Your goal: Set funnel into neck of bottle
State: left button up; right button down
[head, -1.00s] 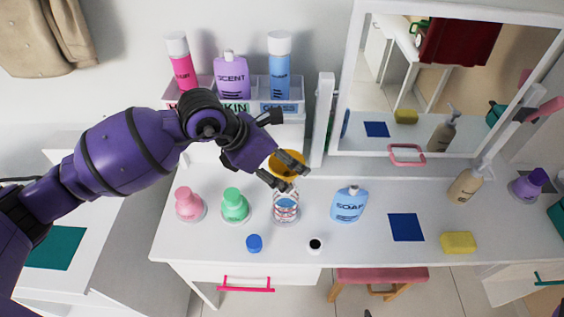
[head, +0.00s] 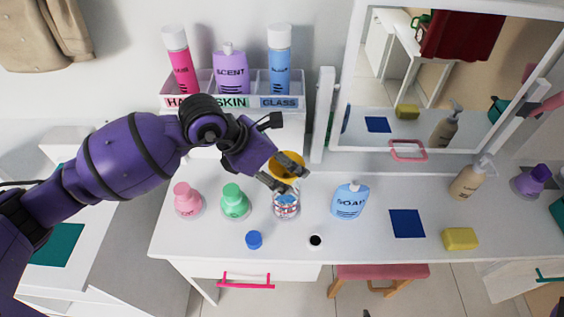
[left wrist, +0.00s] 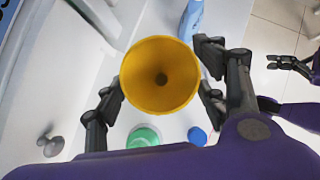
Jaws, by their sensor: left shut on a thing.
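My left gripper (head: 284,174) is shut on a yellow funnel (head: 287,160), held mouth up. In the left wrist view the funnel (left wrist: 160,52) sits between the two fingers, its dark hole at the centre. A clear bottle with red and blue patterned contents (head: 286,211) stands upright on the white table, right under the fingers in the head view. The funnel's spout and the bottle's neck are hidden by the fingers, so I cannot tell whether they touch. My right gripper (left wrist: 290,63) shows at the right edge of the left wrist view; its opening is unclear.
Pink (head: 188,202) and green (head: 235,204) bottles stand left of the patterned bottle, a blue soap bottle (head: 349,203) right. A blue cap (head: 254,240) and a small black-topped white piece (head: 315,242) lie in front. A labelled bin (head: 235,102) and a mirror (head: 420,152) stand behind.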

pick_arm(q)
jog(key=shift+f, duration=0.5)
pick_arm(e)
jog(key=shift+s+d+f, duration=0.2)
jog(key=shift+s+f, duration=0.1)
pick_arm(q)
jog(key=o, duration=1.2)
jog(key=shift+o, duration=0.2)
jog(key=shift+r, duration=0.1)
pick_arm(e)
jog(key=shift+a+r, duration=0.1)
jog(key=shift+a, duration=0.05)
pick_arm(q)
jog(key=v, duration=1.2)
pick_arm(e)
jog(key=shift+w, duration=0.1)
